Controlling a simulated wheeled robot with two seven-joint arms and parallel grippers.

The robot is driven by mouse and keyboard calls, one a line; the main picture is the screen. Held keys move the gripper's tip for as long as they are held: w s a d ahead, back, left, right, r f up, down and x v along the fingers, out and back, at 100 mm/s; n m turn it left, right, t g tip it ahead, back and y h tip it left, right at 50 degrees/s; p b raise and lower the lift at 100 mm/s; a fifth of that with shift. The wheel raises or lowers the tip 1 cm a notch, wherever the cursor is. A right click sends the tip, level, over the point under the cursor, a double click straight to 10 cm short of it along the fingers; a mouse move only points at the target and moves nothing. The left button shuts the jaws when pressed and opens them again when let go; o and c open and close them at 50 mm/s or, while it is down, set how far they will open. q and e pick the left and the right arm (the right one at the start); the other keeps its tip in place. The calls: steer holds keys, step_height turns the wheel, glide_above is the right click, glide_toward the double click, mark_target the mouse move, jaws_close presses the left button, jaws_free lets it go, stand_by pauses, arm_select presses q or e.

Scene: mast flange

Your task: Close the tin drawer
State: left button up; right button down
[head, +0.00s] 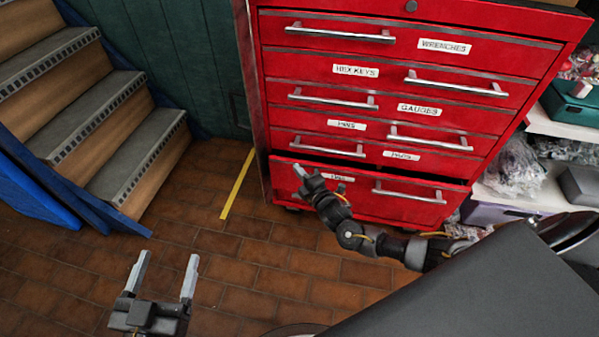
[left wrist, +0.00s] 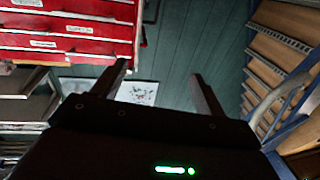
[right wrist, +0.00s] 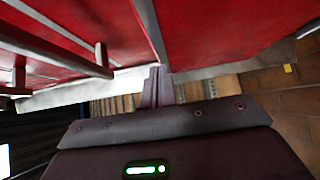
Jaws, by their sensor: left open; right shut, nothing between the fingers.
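The bottom drawer (head: 408,200) of the red tool cabinet carries a label (head: 338,178) mostly covered by my right gripper, so I cannot read it fully. A dark gap runs along its top edge, and its front stands a little out from the drawers above. My right gripper (head: 298,171) is shut and empty at the left part of this drawer's front; I cannot tell whether it touches. In the right wrist view its closed fingers (right wrist: 158,84) are close to a red surface. My left gripper (head: 168,258) is open and empty above the floor, away from the cabinet.
The cabinet's upper drawers (head: 395,62), labelled wrenches, hex keys and gauges among others, look shut. Wooden stairs (head: 85,105) with a blue side stand at the left. A shelf with bagged goods (head: 515,165) is at the right. The tiled floor (head: 240,265) before the cabinet is clear.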

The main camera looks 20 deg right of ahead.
mark_target(301, 164)
arm_select(q)
steer(key=shift+s+d+r, duration=0.1)
steer(key=shift+d+r, duration=0.05)
steer(key=shift+r, duration=0.15)
arm_select(e)
steer(key=shift+w+d, duration=0.15)
steer(key=shift+w, duration=0.1)
steer(key=shift+w+d, duration=0.7)
steer(key=shift+w, duration=0.15)
steer(key=shift+w+d, duration=0.15)
steer(key=shift+w, duration=0.1)
arm_select(q)
steer(key=shift+s+d+r+t+h, duration=0.25)
steer(key=shift+r+t+h, duration=0.15)
steer(key=shift+t, duration=0.1)
steer(key=shift+w, duration=0.1)
arm_select(e)
steer(key=shift+s, duration=0.1)
